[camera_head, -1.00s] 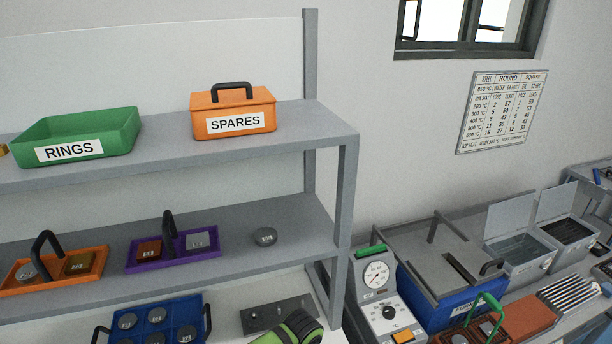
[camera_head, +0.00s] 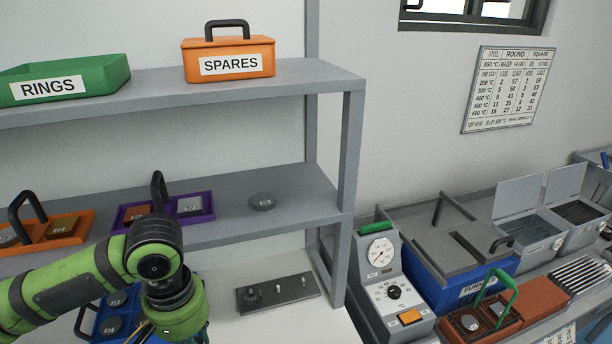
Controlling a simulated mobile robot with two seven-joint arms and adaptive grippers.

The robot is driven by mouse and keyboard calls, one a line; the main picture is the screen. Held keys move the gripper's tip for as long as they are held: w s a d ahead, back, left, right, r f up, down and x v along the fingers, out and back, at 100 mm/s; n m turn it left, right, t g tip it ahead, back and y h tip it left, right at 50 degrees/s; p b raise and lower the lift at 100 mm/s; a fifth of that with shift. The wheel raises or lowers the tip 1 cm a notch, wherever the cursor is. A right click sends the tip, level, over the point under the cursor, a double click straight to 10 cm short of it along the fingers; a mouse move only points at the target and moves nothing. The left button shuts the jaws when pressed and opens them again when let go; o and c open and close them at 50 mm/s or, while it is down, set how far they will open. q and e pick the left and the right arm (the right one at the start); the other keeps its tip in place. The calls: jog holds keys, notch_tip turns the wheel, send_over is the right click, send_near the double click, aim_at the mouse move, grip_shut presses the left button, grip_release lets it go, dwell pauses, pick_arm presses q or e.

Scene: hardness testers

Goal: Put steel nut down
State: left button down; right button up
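A round grey steel piece (camera_head: 262,201) lies alone on the lower shelf, right of the purple tray (camera_head: 160,226); I cannot tell whether it is the steel nut. Other round steel pieces sit in the blue tray (camera_head: 85,326) below, partly hidden by my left arm. A dark plate with upright pegs (camera_head: 278,292) lies on the bench, with a darker, wider stub at its left end. My green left arm reaches in from the left and bends down over the blue tray. Its gripper is hidden below the frame edge, so anything it holds is unseen. My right gripper does not show.
A green RINGS bin (camera_head: 90,75) and orange SPARES box (camera_head: 229,63) stand on the upper shelf. A shelf post (camera_head: 350,150) rises right of the plate. Beyond it are a dial tester (camera_head: 388,280), the blue furnace (camera_head: 470,285) and a brown tray with green handle (camera_head: 480,323).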

pick_arm(q)
jog(key=shift+d, duration=0.1)
jog(key=s+d+r+m, duration=0.2)
jog(key=d+r+m, duration=0.65)
jog(key=d, duration=0.35)
jog(key=w+d+f+m, duration=0.4)
jog(key=s+a+r+n, duration=0.4)
jog(key=a+r+n, duration=0.3)
jog(key=r+n, duration=0.15)
jog(key=w+d+n, duration=0.4)
jog(key=w+d, duration=0.1)
jog(key=d, duration=0.4)
jog(key=s+a+f+m, duration=0.1)
jog(key=f+m, duration=0.3)
jog(key=m, duration=0.4)
jog(key=s+a+f+m, duration=0.1)
jog(key=a+f+m, duration=0.2)
jog(key=m, duration=0.6)
jog(key=shift+a+f, duration=0.4)
jog(key=shift+f, duration=0.35)
jog(key=shift+s, duration=0.1)
